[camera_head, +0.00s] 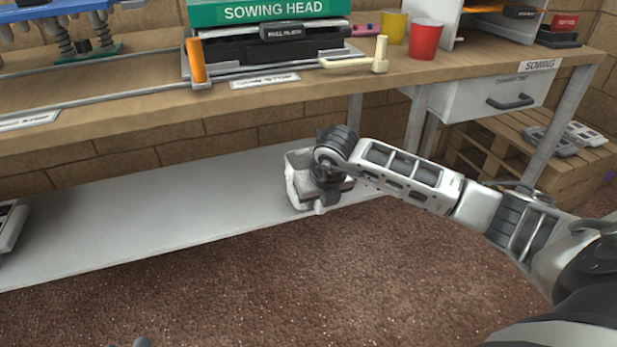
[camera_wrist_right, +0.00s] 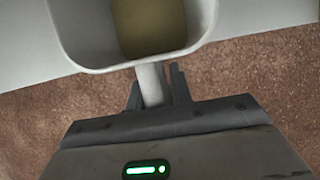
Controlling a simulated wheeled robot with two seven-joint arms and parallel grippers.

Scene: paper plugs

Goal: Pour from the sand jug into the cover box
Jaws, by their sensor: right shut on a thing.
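The jug (camera_head: 299,182) is a white, open-topped vessel at the right part of the lower shelf, partly hidden behind my right gripper (camera_head: 322,192). I cannot tell whether it rests on the shelf or hangs just above it. In the right wrist view the jug's pale wall (camera_wrist_right: 68,40) and rounded rim show, with a dull yellow-brown layer inside. My right gripper (camera_wrist_right: 155,88) is shut on the jug's handle there. The jug looks roughly upright. I cannot make out a thing clearly marked as the cover box.
Above is a wooden bench (camera_head: 130,118) with a green box (camera_head: 268,12) lettered SOWING HEAD, a yellow cup (camera_head: 394,27) and a red cup (camera_head: 425,39). A drawer (camera_head: 497,100) hangs under it. The grey lower shelf (camera_head: 150,215) is largely bare left of the jug.

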